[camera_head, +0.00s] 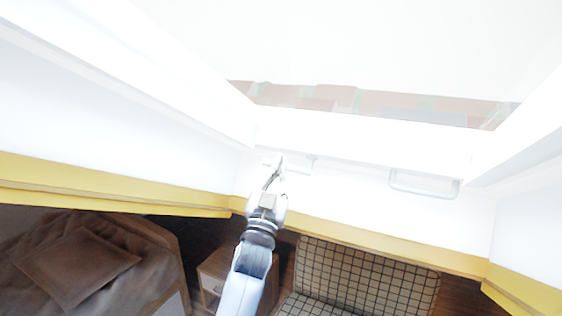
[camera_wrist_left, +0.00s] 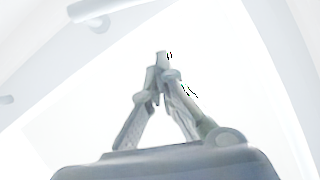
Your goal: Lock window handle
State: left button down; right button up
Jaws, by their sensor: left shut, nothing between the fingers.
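The skylight window (camera_head: 380,106) is in a white frame in the head view. A small white bar-like handle (camera_head: 311,162) sits on the lower part of the frame, partly behind my left gripper. A pale loop-shaped handle (camera_head: 425,186) is further right, apart from the gripper. I cannot tell for certain which is the window handle. My left gripper (camera_head: 280,159) is shut and empty, its tips at or close to the small bar. Contact cannot be told. In the left wrist view the fingers (camera_wrist_left: 162,58) meet at the tips, and a white rounded bar (camera_wrist_left: 96,9) shows at upper left.
A yellow trim ledge (camera_head: 385,243) runs below the white wall. A brown bed (camera_head: 125,265) is at lower left, a wooden cabinet (camera_head: 213,272) beside my arm, and a checked seat (camera_head: 365,275) at lower right. White slanted walls close in on both sides.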

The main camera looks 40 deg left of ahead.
pick_arm(q)
jog(key=shift+w+a+f+p, duration=0.15)
jog(key=shift+w+a+f, duration=0.2)
jog(key=shift+w, duration=0.2)
jog(key=shift+w+a+f+p, duration=0.1)
jog(key=shift+w+a+f, duration=0.25)
jog(key=shift+w, duration=0.25)
jog(key=shift+w+a+f+p, duration=0.15)
jog(key=shift+w+a+f, duration=0.15)
jog(key=shift+w, duration=0.25)
jog(key=h, duration=0.1)
jog(key=w+a+f+h, duration=0.1)
jog(key=h, duration=0.1)
jog(key=a+t+h, duration=0.1)
jog(key=shift+w+a+f+n+h, duration=0.15)
jog(key=shift+w+n+h, duration=0.15)
